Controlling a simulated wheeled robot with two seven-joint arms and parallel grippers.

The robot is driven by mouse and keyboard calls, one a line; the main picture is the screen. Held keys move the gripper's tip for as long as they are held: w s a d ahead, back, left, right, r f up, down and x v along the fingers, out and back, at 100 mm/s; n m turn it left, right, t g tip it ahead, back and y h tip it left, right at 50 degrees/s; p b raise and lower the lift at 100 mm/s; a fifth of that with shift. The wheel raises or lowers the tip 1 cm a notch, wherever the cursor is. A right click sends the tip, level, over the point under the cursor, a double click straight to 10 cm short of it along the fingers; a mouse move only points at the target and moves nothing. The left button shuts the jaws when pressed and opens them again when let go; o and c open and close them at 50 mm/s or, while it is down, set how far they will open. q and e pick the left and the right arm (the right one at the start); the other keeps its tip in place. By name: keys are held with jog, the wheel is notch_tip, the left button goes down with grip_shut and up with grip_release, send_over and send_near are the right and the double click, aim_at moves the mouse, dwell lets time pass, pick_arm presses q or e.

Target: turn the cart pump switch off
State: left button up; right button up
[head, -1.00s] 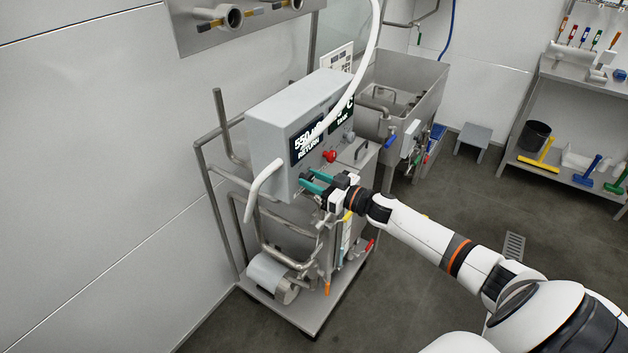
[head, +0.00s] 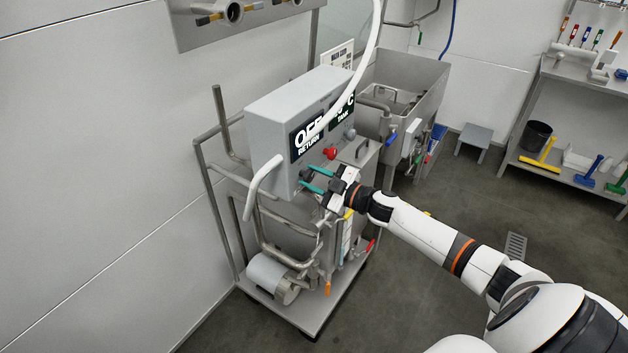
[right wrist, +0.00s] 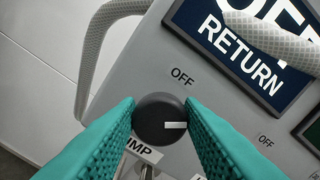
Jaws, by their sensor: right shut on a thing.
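The grey control box (head: 270,110) of the cart faces right in the head view. Its RETURN display (head: 307,138) reads OFF. The pump switch is a round black knob (right wrist: 162,118) with a white pointer mark, which points right in the right wrist view. My left gripper is not in view.
A red knob (head: 330,153) sits on the box close to my right gripper. A white hose (head: 352,84) crosses in front of the displays. A steel tank (head: 420,78) stands behind the cart. The floor to the right is mostly clear.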

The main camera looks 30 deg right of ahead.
jog(key=n+b, duration=0.1)
jog(key=n, duration=0.2)
jog(key=n+b, duration=0.1)
jog(key=n, duration=0.1)
jog(key=shift+f+n, duration=0.2)
jog(key=shift+n, duration=0.2)
jog(key=n+b, duration=0.2)
jog(key=n, duration=0.2)
jog(key=shift+a+n, duration=0.1)
jog(key=shift+n, duration=0.3)
jog(key=shift+n+b, duration=0.3)
jog(key=shift+b, duration=0.05)
jog(key=o, duration=0.9)
jog(key=shift+o, duration=0.2)
jog(key=shift+s, duration=0.15)
